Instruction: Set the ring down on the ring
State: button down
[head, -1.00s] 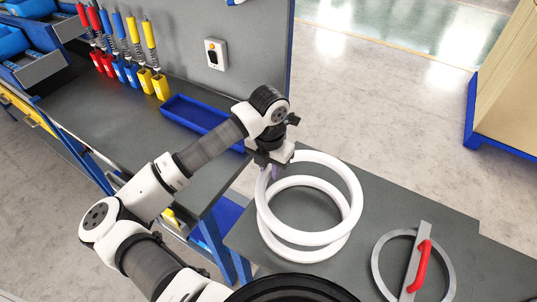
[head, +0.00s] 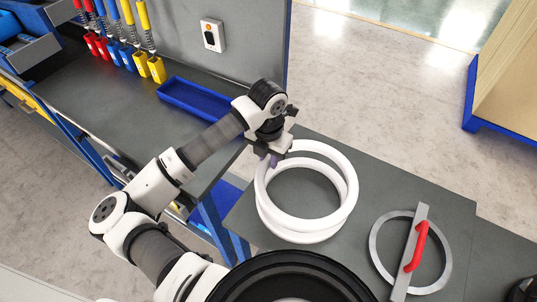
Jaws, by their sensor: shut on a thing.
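Two thick white rings show in the head view on a grey work surface. My gripper (head: 270,159) is shut on the left far rim of the upper ring (head: 335,150). The lower ring (head: 318,237) lies flat on the surface, partly hidden by the held one. The held ring overlaps most of it but is shifted towards the far side, so a crescent gap shows between them at the far rim. I cannot tell whether the two rings touch.
A grey metal ring (head: 377,262) with a crossbar and red handle (head: 416,246) lies to the right. The grey surface (head: 440,205) is bare between them. A blue tray (head: 190,97) and a wall panel with coloured tools (head: 130,40) stand at the back left.

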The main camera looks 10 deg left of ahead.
jog(key=shift+f+b, duration=0.6)
jog(key=shift+f, duration=0.75)
jog(key=shift+f+b, duration=1.35)
jog(key=shift+b, duration=0.55)
jog(key=c, duration=1.2)
grip_release()
jog(key=shift+o, duration=0.2)
